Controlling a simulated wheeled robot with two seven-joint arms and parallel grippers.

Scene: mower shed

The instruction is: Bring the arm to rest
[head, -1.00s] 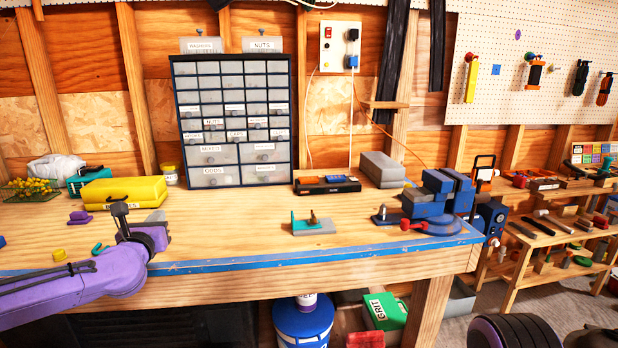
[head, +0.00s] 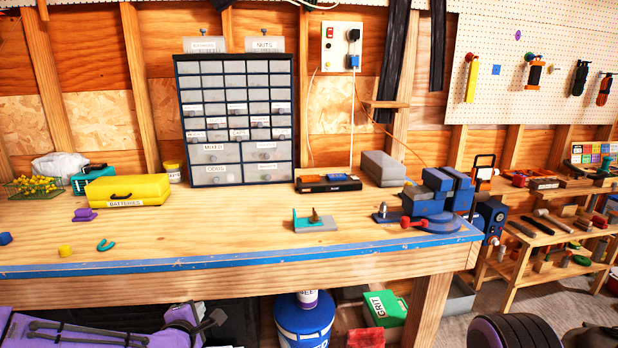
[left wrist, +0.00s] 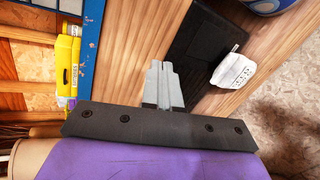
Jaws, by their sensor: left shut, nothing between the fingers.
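My left arm is low at the bottom left of the head view, below the workbench's front edge (head: 250,262). Its gripper (head: 212,320) shows there only as a small dark shape in front of the dark space under the bench. In the left wrist view the grey fingers (left wrist: 163,84) are together, with nothing held between them. My right gripper is not in view.
On the bench are a yellow batteries case (head: 128,190), a grey slab with a green upright (head: 315,223) and a blue vise (head: 435,205). Below stand a blue bucket (head: 303,318) and a green grit box (head: 385,308). The bench's front middle is clear.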

